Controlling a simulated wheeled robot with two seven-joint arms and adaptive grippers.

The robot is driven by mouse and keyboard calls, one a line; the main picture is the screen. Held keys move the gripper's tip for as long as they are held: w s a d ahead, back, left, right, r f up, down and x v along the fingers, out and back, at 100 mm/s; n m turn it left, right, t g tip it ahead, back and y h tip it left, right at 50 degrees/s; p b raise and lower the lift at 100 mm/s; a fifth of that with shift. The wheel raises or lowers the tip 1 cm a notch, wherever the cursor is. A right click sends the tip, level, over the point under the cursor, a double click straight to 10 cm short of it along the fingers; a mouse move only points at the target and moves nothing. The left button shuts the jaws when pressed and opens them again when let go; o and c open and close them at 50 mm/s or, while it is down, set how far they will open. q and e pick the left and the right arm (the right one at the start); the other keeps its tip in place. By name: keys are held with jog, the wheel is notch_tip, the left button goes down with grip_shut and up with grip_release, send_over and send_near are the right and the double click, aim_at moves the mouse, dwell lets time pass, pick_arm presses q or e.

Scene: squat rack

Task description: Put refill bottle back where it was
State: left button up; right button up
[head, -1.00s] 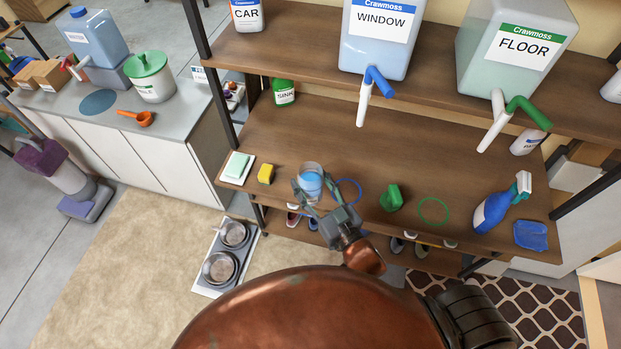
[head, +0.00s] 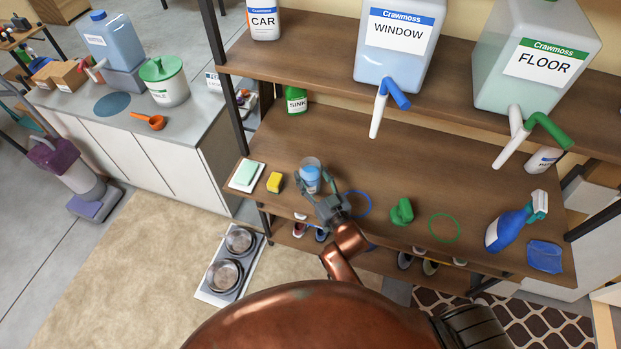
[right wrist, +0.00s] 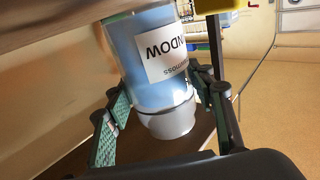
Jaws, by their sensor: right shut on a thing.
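The refill bottle (head: 310,174) is a small clear container of blue liquid on the left part of the lower shelf in the head view. In the right wrist view the bottle (right wrist: 150,62) shows upside down with a white "WINDOW" label and a pale round end. My right gripper (head: 313,188) is shut on it, one finger on each side; its fingers also show in the right wrist view (right wrist: 165,108). Whether its base touches the shelf is unclear. A blue ring (head: 357,204) marks the shelf just right of the gripper. My left gripper is out of view.
A yellow sponge (head: 274,182) sits close left of the bottle. A green object (head: 401,212), a green ring (head: 445,228) and a blue spray bottle (head: 508,228) are to the right. The window jug (head: 392,62) with its spout overhangs from the upper shelf.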

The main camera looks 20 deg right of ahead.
jog(key=shift+f, duration=0.95)
jog(key=shift+f, duration=0.15)
jog(key=o, duration=1.6)
jog(key=shift+c, duration=0.2)
jog(key=shift+s, duration=0.2)
jog(key=s+d, duration=0.2)
jog(key=s, duration=0.9)
jog(key=shift+s+d, duration=0.15)
jog(key=shift+s, duration=0.1)
